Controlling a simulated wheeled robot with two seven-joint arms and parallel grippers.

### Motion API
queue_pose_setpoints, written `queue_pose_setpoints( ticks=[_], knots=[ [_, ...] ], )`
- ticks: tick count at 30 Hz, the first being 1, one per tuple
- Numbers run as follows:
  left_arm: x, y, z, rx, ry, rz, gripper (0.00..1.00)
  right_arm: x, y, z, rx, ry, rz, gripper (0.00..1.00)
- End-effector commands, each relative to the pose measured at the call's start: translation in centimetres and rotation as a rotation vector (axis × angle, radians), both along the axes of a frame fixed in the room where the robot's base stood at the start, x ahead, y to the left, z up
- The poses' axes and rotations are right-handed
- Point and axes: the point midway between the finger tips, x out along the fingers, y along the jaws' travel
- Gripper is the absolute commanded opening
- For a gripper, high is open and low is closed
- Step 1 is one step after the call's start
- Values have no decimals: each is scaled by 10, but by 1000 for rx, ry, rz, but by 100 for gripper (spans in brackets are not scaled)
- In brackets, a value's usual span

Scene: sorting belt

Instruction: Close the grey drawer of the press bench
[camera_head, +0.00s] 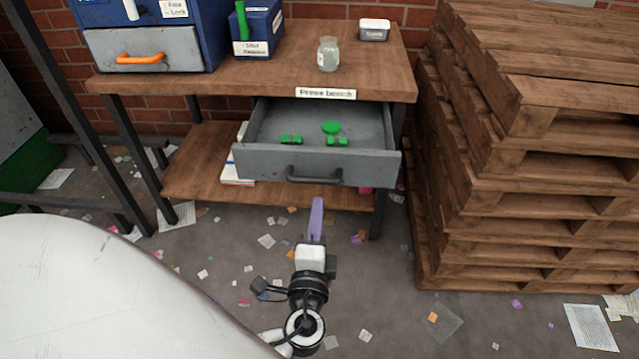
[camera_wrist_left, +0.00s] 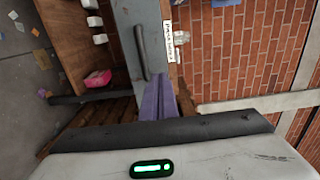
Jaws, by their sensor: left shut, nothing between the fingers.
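The grey drawer (camera_head: 268,160) of the press bench (camera_head: 260,62) is pulled out in the head view, with several green parts (camera_head: 331,128) inside it. Its dark bar handle (camera_head: 314,179) is on the front face. My left gripper (camera_head: 317,204), with purple fingers, is shut and empty, just below and in front of the handle in the picture. In the left wrist view the purple fingers (camera_wrist_left: 159,98) point toward the grey drawer front, with the handle (camera_wrist_left: 141,52) to their left. I cannot tell whether the fingertips touch the drawer. My right gripper is not in view.
A stack of wooden pallets (camera_head: 520,170) stands close on the right of the bench. A glass jar (camera_head: 328,54), a small tin (camera_head: 374,30) and blue boxes (camera_head: 258,30) are on the bench top. Paper scraps litter the floor. A lower shelf (camera_head: 200,165) holds papers.

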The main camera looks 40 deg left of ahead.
Motion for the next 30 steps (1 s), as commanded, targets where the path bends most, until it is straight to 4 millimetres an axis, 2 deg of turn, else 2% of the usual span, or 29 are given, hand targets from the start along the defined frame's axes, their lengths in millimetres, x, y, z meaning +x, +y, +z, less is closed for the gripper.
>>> queue_pose_setpoints(
  ticks=[12, 18, 24, 30],
  knots=[
    [71, 44, 2, 1, 0, 0, 0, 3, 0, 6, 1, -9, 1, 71],
    [99, 61, 1, -2, 0, 1, 0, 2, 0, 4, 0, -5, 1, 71],
    [112, 69, 0, -3, 1, -1, 0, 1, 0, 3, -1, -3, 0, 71],
    [113, 70, 0, -3, 2, -1, 0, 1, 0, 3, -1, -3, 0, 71]
  ],
)
